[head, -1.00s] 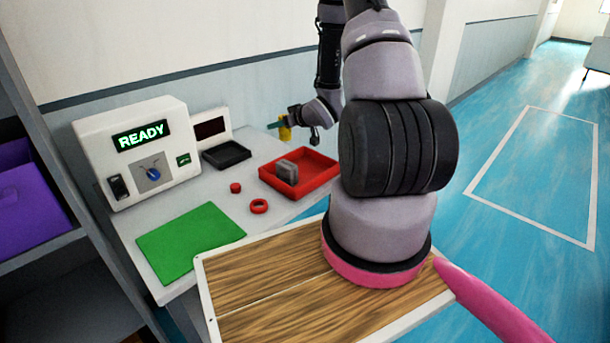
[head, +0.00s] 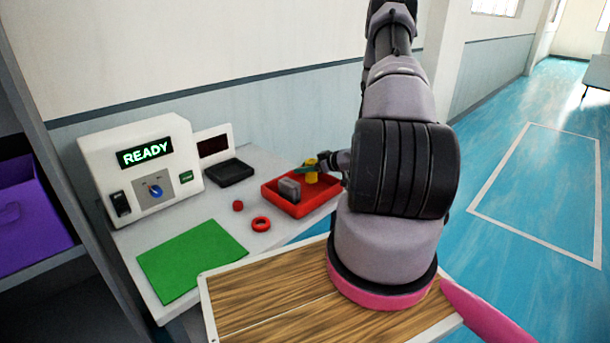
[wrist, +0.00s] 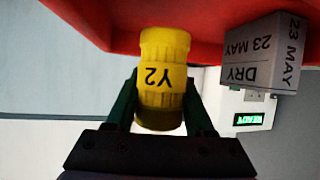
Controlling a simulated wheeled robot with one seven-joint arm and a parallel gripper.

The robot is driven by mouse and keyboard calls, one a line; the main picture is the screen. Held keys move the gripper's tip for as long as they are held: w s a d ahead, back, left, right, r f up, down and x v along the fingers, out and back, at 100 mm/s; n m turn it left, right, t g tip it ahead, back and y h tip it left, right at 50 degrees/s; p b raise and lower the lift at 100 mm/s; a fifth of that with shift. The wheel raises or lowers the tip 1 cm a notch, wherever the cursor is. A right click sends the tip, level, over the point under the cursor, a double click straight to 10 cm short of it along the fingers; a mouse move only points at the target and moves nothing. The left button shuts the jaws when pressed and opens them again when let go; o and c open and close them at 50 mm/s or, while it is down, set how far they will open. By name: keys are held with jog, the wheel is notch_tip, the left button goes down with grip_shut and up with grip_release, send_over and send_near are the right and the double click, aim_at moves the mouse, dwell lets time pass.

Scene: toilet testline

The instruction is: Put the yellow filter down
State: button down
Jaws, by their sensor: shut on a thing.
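The yellow filter (head: 311,170) is at the red tray (head: 294,207), near its right back part. In the wrist view the filter (wrist: 161,85), marked Y2, stands between the two green fingers of my gripper (wrist: 160,108), which is shut on it. The wrist picture appears upside down, and the filter's end meets the red tray surface (wrist: 220,25) there; whether it bears on it I cannot tell. In the head view my gripper (head: 308,171) reaches in from the right, and my arm hides part of the tray's right side.
A grey block (head: 289,189) stands in the tray, left of the filter; its label reads DRY 23 MAY in the wrist view (wrist: 262,55). A white machine (head: 142,165) shows READY. A black tray (head: 230,172), a red ring (head: 261,224), a red cap (head: 238,205) and a green mat (head: 193,260) are nearby.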

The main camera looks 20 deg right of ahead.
jog(key=shift+f, duration=1.25)
jog(key=shift+f, duration=0.15)
jog(key=shift+c, duration=1.4)
grip_release()
